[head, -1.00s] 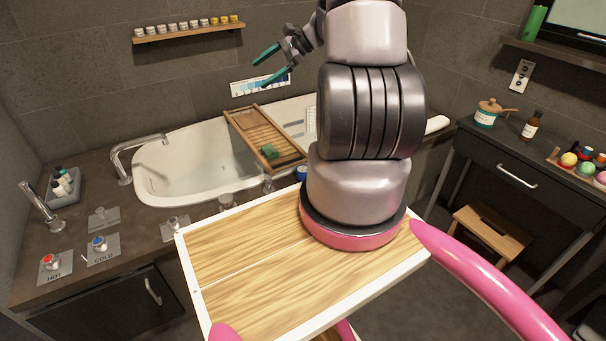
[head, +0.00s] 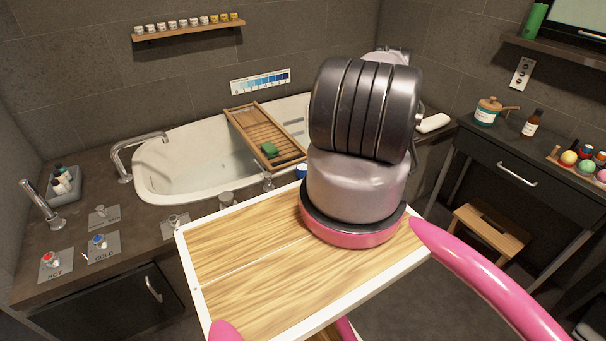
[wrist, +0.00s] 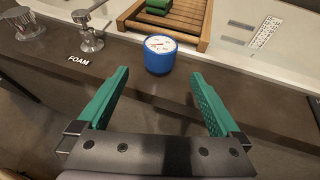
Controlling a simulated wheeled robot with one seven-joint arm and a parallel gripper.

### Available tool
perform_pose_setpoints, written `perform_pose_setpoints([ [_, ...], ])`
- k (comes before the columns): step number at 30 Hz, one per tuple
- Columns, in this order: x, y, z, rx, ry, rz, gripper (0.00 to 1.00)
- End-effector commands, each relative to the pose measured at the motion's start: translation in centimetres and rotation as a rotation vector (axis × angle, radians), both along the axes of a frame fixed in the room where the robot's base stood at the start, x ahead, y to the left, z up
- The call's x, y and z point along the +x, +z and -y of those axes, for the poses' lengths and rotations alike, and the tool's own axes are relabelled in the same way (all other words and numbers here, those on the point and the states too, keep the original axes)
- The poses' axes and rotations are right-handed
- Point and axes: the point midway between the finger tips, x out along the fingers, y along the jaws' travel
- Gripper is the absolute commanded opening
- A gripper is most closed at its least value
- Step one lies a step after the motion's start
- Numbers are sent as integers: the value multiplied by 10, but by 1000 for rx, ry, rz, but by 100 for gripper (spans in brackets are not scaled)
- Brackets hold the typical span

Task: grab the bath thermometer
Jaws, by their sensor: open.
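The bath thermometer (wrist: 159,55) is a short blue cylinder with a white dial on top. In the wrist view it stands on the dark tub ledge, just in front of the wooden bath tray. In the head view only a small part of the blue thermometer (head: 301,171) shows, at the left edge of my arm. My gripper (wrist: 161,72) is open and empty, with its two green fingers pointing toward the thermometer. The thermometer lies ahead of the gap between the fingertips. In the head view my arm hides the gripper.
The wooden bath tray (head: 245,119) spans the tub and carries a green block (head: 269,149). A FOAM tap handle (wrist: 90,38) stands left of the thermometer in the wrist view. The ledge (wrist: 220,72) right of the thermometer looks clear.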

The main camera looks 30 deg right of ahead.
Motion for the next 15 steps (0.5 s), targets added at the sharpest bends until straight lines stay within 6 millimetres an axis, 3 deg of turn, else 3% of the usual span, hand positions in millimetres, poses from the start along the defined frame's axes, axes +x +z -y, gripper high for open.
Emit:
perform_pose_setpoints([
  [7, 34, -15, -11, -1, 2, 1, 100],
  [15, 55, -21, -17, 0, 1, 1, 100],
])
